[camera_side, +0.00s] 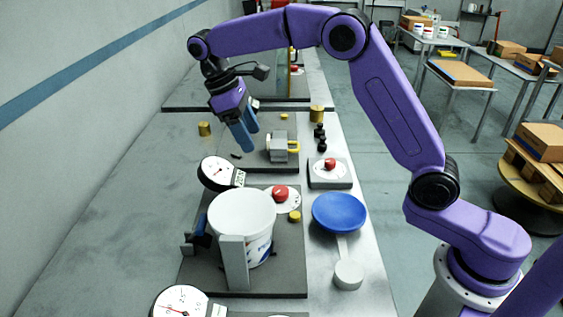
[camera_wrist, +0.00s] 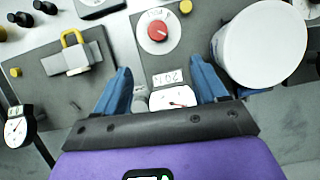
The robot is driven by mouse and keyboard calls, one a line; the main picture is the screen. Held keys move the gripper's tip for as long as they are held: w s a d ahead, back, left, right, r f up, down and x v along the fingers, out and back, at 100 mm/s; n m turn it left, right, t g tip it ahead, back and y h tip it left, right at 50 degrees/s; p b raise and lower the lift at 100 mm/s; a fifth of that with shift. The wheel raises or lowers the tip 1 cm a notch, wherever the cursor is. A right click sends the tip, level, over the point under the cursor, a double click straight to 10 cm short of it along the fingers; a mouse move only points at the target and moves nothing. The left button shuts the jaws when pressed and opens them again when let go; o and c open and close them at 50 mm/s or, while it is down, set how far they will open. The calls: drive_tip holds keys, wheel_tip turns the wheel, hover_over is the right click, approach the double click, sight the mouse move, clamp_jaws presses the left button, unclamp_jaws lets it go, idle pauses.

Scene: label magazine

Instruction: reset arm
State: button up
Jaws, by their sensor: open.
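My purple arm reaches over the table from the right in the side view. My gripper (camera_side: 243,137) has blue fingers and hangs in the air above the far part of the bench, pointing down. In the wrist view my gripper (camera_wrist: 165,85) has its two blue fingers spread well apart with nothing held between them. A dial gauge (camera_wrist: 172,98) shows beyond and below the gap between the fingers. The same dial gauge (camera_side: 216,173) stands below my gripper in the side view.
A white bucket (camera_side: 241,212) stands on a dark plate, with a blue dish (camera_side: 339,212) to its right. Another gauge (camera_side: 182,301) is in front. The bench's left side is clear.

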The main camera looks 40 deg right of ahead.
drive_tip(key=s+n+t+y, duration=0.1)
drive_tip(key=s+n+t, duration=0.1)
drive_tip(key=s, duration=1.4)
drive_tip(key=s+d+f+n+y, duration=0.1)
drive_tip(key=s+d, duration=0.3)
drive_tip(key=s, duration=0.4)
drive_tip(key=s+d+f+n+t+y, duration=0.1)
drive_tip(key=s+d+f, duration=0.3)
drive_tip(key=s, duration=0.5)
drive_tip(key=shift+s, duration=0.25)
drive_tip(key=shift+r, duration=0.1)
wheel_tip(320, 180, up, 6)
drive_tip(key=m, duration=0.4)
hover_over(282, 190)
wheel_tip(282, 190, down, 18)
drive_tip(key=shift+r, duration=0.15)
